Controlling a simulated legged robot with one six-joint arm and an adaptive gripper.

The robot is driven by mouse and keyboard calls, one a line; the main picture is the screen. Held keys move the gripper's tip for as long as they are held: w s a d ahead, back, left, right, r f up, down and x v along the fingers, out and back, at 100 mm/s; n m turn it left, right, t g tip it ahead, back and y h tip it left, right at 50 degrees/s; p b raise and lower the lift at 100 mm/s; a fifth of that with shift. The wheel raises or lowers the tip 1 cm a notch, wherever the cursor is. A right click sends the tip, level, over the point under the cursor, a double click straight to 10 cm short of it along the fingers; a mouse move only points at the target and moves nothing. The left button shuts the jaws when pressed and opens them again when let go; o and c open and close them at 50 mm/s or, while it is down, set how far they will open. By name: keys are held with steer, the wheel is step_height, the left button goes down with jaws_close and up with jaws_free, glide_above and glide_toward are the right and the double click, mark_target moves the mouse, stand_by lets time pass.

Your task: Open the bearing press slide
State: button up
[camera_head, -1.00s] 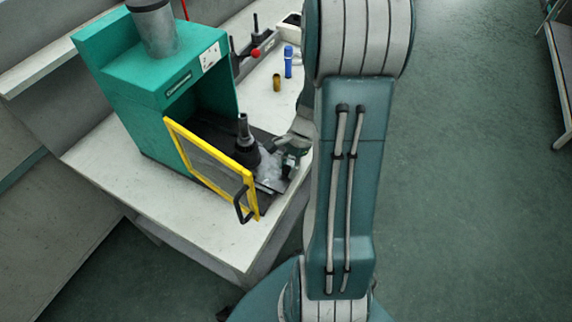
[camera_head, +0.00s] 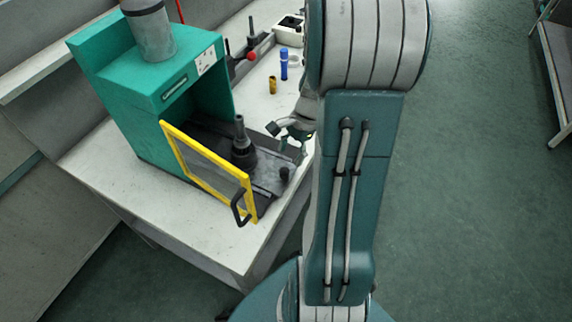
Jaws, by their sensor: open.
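The green bearing press (camera_head: 140,85) stands on the white bench. Its yellow-framed door (camera_head: 205,172) is swung open, with a black handle (camera_head: 240,207) at its free edge. The dark slide (camera_head: 265,182) reaches out of the press opening toward the front right. A dark upright fixture with a grey post (camera_head: 241,145) stands on it, outside the housing. A black knob (camera_head: 284,173) sits near the slide's outer end. My gripper (camera_head: 276,134) is open, just right of the post and above the knob, apparently apart from both; my arm hides part of it.
A blue cylinder (camera_head: 284,65) and a brass cylinder (camera_head: 272,86) stand on the bench behind my gripper. A red-knobbed lever (camera_head: 250,56) and a white box (camera_head: 290,30) are further back. Open green floor lies to the right.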

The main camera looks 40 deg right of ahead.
steer(key=v, duration=0.6)
steer(key=shift+r, duration=0.15)
steer(key=shift+d, duration=0.1)
